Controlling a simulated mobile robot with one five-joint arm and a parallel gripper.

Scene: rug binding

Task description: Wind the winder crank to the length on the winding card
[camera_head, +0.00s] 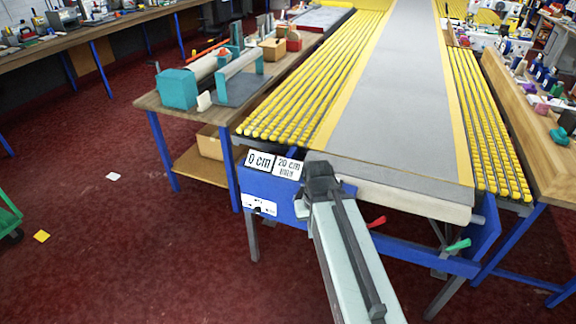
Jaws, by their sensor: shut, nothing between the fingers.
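The winding card (288,168) is a white sign reading "20 cm" above a smaller line, on the blue front of the belt table. A white sign reading "0 cm" (259,161) sits just left of it. My gripper (320,174) is the dark end of my arm, in front of the table's front left corner and just right of the cards. It is shut and empty; its fingertips are hard to make out. I cannot pick out the winder crank for sure; my arm hides part of the table front. A red handle (376,222) shows right of my arm.
The grey belt (400,100) runs away between yellow roller strips. A green handle (458,245) sticks out at the front right. A teal-ended roller device (178,88) stands on the left side table. A green cart (8,215) is at far left. Red floor at left is mostly clear.

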